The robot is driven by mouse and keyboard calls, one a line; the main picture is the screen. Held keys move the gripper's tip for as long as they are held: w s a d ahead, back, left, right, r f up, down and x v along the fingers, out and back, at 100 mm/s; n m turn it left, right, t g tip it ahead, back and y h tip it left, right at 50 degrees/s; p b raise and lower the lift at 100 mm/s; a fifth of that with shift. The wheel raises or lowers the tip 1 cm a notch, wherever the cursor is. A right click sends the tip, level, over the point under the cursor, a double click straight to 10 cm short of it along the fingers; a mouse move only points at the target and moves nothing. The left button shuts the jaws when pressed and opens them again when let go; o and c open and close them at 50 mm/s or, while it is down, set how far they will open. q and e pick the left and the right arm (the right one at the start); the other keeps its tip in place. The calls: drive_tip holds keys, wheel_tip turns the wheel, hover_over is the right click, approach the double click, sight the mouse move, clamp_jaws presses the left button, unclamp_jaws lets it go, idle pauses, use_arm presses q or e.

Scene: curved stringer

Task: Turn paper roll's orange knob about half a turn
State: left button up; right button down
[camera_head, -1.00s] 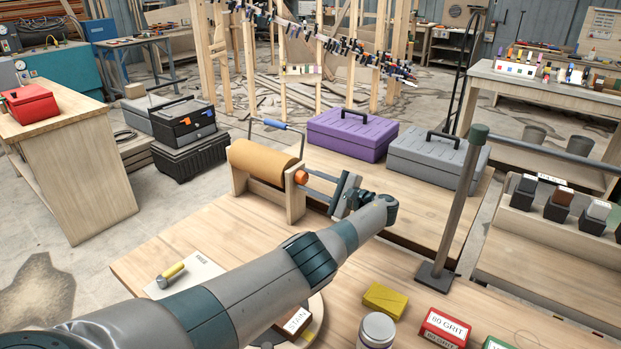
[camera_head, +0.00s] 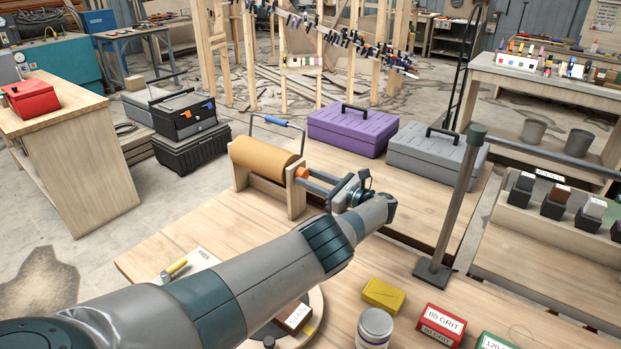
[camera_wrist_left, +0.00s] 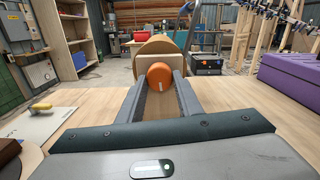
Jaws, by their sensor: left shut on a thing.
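The paper roll (camera_head: 262,160) is a brown roll held between wooden end supports on the bench. Its orange knob (camera_head: 302,173) sticks out at the right end. In the left wrist view the orange knob (camera_wrist_left: 160,75) sits between my two fingers, with a short pale mark on its face. The paper roll (camera_wrist_left: 158,45) shows behind it. My left gripper (camera_head: 308,177) reaches the knob from the right and is shut on it; it also shows in the left wrist view (camera_wrist_left: 160,82). My right gripper is not in view.
A purple toolbox (camera_head: 352,128) and a grey toolbox (camera_head: 436,151) stand behind my left wrist. A dark metal post (camera_head: 455,205) rises to the right. A yellow block (camera_head: 383,294), a jar (camera_head: 374,328) and a red grit box (camera_head: 443,324) sit near the front.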

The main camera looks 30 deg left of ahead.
use_arm(q)
drive_tip(key=shift+m, duration=0.4)
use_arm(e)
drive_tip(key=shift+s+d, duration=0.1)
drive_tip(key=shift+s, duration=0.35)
use_arm(q)
drive_tip(key=o, duration=1)
drive_tip(key=shift+f, duration=0.1)
drive_tip(key=shift+o, duration=0.2)
drive_tip(key=shift+d, duration=0.15)
